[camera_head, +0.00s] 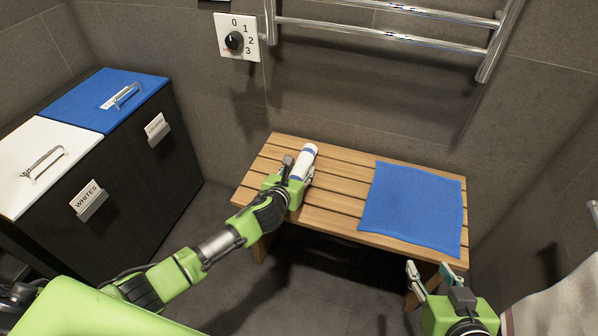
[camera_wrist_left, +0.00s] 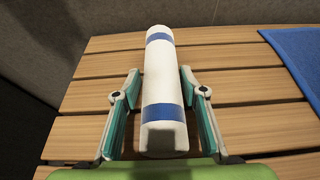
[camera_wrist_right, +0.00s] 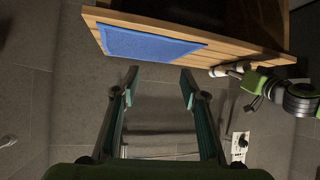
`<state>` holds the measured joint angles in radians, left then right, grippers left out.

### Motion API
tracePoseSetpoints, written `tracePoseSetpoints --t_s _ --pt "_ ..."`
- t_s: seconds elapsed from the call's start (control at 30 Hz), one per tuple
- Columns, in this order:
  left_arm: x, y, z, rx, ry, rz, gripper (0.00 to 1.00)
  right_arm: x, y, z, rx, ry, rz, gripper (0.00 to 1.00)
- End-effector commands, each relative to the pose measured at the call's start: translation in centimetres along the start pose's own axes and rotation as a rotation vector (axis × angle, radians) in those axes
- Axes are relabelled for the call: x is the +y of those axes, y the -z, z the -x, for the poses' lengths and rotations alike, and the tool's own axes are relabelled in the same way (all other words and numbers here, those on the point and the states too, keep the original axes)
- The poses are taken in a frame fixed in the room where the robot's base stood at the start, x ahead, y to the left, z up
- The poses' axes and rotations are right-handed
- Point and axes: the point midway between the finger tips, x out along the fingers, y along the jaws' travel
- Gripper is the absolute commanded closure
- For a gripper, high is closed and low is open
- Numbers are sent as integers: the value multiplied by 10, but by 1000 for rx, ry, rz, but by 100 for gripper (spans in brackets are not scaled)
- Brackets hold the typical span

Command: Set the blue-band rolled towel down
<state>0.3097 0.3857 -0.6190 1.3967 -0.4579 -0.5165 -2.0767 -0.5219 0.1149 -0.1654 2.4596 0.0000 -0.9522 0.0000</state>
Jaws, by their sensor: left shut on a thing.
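The blue-band rolled towel (camera_head: 307,158) is white with blue bands, over the left part of the slatted wooden bench (camera_head: 336,185). In the left wrist view the towel (camera_wrist_left: 160,75) points away from me between the two fingers. My left gripper (camera_head: 297,175) is shut on it. I cannot tell whether the towel touches the slats. My right gripper (camera_head: 428,272) is open and empty, in front of the bench's right end. In the right wrist view its fingers (camera_wrist_right: 158,78) are spread with nothing between them.
A blue mat (camera_head: 413,207) lies flat on the bench's right part. Bare slats show around the towel. A towel rail (camera_head: 385,28) and a dial (camera_head: 236,40) are on the wall behind. Hampers with white (camera_head: 45,160) and blue (camera_head: 105,98) lids stand at the left.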

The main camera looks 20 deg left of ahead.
Motion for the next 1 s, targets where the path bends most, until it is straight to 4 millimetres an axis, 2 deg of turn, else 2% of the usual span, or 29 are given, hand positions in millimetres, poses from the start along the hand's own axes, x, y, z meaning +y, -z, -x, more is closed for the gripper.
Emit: tracePoseSetpoints --t_s 0.3,0.33,0.4,0.83,1.0 --pt "0 1 -1 -1 0 0 84 0 4 -1 16 0 0 60" --pt "0 1 -1 0 0 1 56 0 4 -1 19 0 0 60" --pt "0 1 -1 0 0 1 44 0 5 -1 19 0 0 60" --pt "0 -1 2 0 0 1 44 0 1 0 -3 0 0 60" --pt "0 -2 15 0 0 0 44 3 -29 9 -134 -7 -2 60"
